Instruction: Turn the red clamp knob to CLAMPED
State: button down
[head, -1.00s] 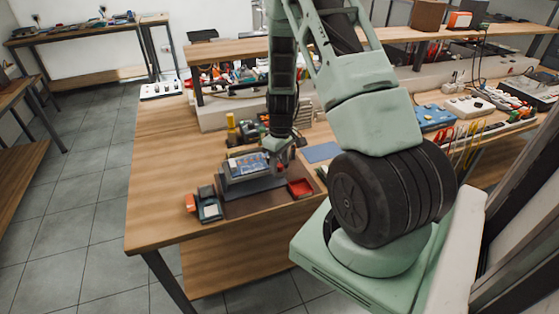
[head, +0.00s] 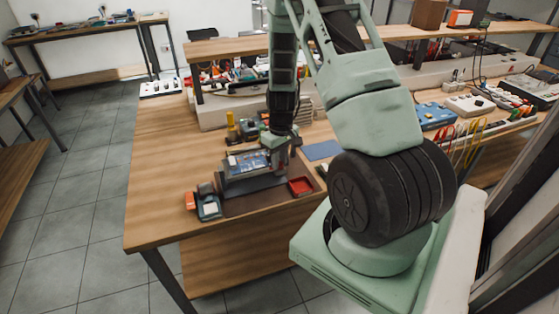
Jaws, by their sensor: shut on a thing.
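A grey clamp fixture (head: 250,181) stands on the near part of the wooden bench, with a board with a blue screen (head: 248,161) held on its top. My gripper (head: 272,141) reaches down from above to the upper right part of the fixture. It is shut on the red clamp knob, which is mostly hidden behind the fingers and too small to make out. The knob's angle and any CLAMPED mark cannot be read from this view.
A red tray (head: 300,187) lies right of the fixture. A small device with an orange part (head: 204,204) lies front left. A yellow bottle (head: 232,127) stands behind it. A blue mat (head: 321,150) lies to the right. The bench's left side is clear.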

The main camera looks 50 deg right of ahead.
aim_at(282, 164)
jog(key=m+b, duration=0.1)
jog(key=m, duration=0.7)
jog(key=shift+b, duration=0.3)
jog(key=m, duration=0.3)
jog(key=shift+m, duration=0.3)
jog(key=shift+s+m, duration=0.1)
jog(key=shift+m, duration=1.9)
jog(key=c, duration=1.2)
grip_release()
jog(key=shift+c, duration=0.2)
jog(key=shift+r, duration=0.1)
notch_tip(282, 164, up, 17)
jog(key=shift+s+r, duration=0.15)
jog(key=shift+s, duration=0.2)
